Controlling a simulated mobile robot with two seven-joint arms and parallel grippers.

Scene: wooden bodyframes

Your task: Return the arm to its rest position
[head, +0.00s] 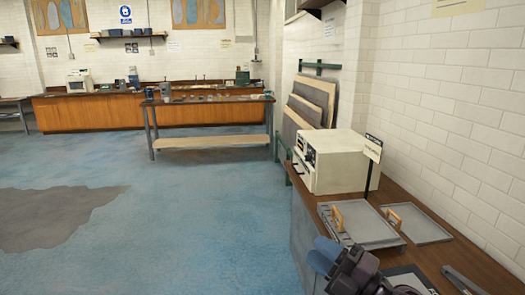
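My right gripper (326,256) shows at the bottom, low over the near end of the wooden counter (440,260). It is dark with blue parts toward its tip. I cannot make out a gap between its fingers or anything held. It is just in front of a grey tray (372,232) with a wooden bodyframe (338,216) standing at its left edge. My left gripper is not in view.
A second grey tray (425,229) with another wooden frame (393,213) lies to the right. A cream machine (345,163) and a small sign (373,149) stand behind. The blue floor (210,210) left of the counter is clear. A workbench (210,143) stands farther back.

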